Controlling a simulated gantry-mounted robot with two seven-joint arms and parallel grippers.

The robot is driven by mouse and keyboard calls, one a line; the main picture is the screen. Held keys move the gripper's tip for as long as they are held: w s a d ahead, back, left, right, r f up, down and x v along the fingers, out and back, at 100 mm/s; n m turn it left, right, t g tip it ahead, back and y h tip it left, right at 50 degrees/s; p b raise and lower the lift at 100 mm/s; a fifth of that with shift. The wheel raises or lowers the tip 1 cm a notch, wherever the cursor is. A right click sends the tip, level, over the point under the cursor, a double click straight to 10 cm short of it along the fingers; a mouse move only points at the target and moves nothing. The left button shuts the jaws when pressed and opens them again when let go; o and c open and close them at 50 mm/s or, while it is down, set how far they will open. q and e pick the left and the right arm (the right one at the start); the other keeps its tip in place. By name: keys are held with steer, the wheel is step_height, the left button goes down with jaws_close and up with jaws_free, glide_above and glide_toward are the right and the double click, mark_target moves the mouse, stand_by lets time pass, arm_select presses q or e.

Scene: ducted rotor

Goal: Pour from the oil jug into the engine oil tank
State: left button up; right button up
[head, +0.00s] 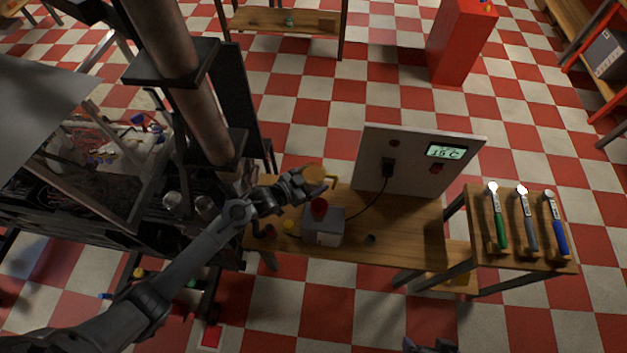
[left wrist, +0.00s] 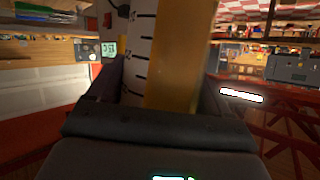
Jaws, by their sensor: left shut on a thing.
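My left gripper (head: 304,184) is shut on the oil jug (head: 316,173), held above the back left part of the wooden table. From above, the jug shows a round amber top and a small yellow part at its right. In the left wrist view the jug (left wrist: 165,55) stands between the two fingers, with a white scale strip and an amber side. A grey box (head: 324,226) with a red round top (head: 319,208) sits just below the jug in the head view; I cannot tell whether it is the engine oil tank. My right gripper (head: 430,346) barely shows at the bottom edge.
A white panel (head: 413,160) with a display reading 15 C stands at the table's back; a black cable runs from it towards the grey box. A side table (head: 520,255) holds three tools. A dark machine frame (head: 230,100) with a thick pipe stands close left.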

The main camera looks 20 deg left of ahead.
arm_select(q)
steer(key=shift+w+a+f+m+t+y+b, duration=0.15)
steer(key=shift+f+m+b, duration=0.15)
steer(key=shift+f+b, duration=0.35)
steer(key=shift+w+a+f+m+t+y+b, duration=0.1)
steer(key=shift+a+f+m+y+b, duration=0.2)
steer(key=shift+b, duration=0.5)
steer(key=shift+w+f+m+t+y+b, duration=0.1)
steer(key=shift+f+m+b, duration=0.2)
steer(key=shift+f+b, duration=0.35)
steer(key=f+b, duration=0.1)
steer(key=m+b, duration=0.1)
steer(key=b, duration=0.1)
steer(key=shift+a+f+t+y+b, duration=0.25)
steer(key=shift+a+f+t+b, duration=0.05)
steer(key=shift+f+t, duration=0.1)
steer(key=b, duration=0.1)
steer(key=f+m+b, duration=0.1)
steer(key=b, duration=0.1)
steer(key=shift+w+a+m+t+y, duration=0.2)
steer(key=shift+m+t+y, duration=0.1)
steer(key=shift+y, duration=0.1)
steer(key=shift+r, duration=0.2)
steer(key=shift+f, duration=0.15)
steer(key=shift+f+m+b, duration=0.25)
steer(key=shift+m+b, duration=0.05)
steer(key=shift+b, duration=0.15)
steer(key=shift+a, duration=0.1)
